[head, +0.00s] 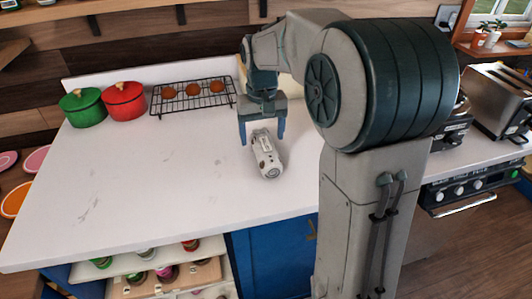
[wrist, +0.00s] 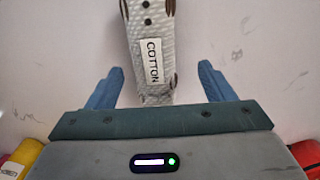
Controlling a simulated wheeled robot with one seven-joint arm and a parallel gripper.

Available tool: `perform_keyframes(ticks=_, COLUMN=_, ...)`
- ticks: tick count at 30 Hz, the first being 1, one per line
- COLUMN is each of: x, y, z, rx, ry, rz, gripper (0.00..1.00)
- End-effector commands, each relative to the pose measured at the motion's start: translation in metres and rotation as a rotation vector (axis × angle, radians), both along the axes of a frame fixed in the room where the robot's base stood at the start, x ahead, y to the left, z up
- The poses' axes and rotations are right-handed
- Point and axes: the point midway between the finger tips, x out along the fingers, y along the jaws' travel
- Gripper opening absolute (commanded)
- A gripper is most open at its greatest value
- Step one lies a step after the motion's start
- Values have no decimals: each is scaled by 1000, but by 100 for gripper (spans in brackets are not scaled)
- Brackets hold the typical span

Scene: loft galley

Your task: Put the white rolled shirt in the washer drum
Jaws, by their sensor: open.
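A white rolled shirt (head: 267,157) lies on the white counter (head: 170,190), with dark marks along it. In the wrist view the rolled shirt (wrist: 150,45) carries a label reading "COTTON". My gripper (head: 262,138) points down over the far end of the roll. In the wrist view my open gripper (wrist: 160,82) has one blue finger on each side of the roll, with gaps between. The height of the fingertips above the counter is hard to tell. No washer drum shows in either view.
A green pot (head: 84,107), a red pot (head: 124,101) and a wire rack (head: 193,95) with several round brown items stand along the back left. A toaster (head: 499,98) and a stove (head: 470,187) are at right. The counter's front left is clear.

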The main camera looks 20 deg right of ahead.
Motion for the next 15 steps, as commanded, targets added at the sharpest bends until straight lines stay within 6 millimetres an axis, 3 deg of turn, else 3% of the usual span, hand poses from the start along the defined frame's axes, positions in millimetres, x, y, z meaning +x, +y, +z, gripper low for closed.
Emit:
perform_keyframes(ticks=9, x=-5, y=-7, z=-41, rx=0, ry=3, rz=1, gripper=75)
perform_keyframes(ticks=15, x=-5, y=-7, z=-53, rx=0, ry=1, rz=1, gripper=75)
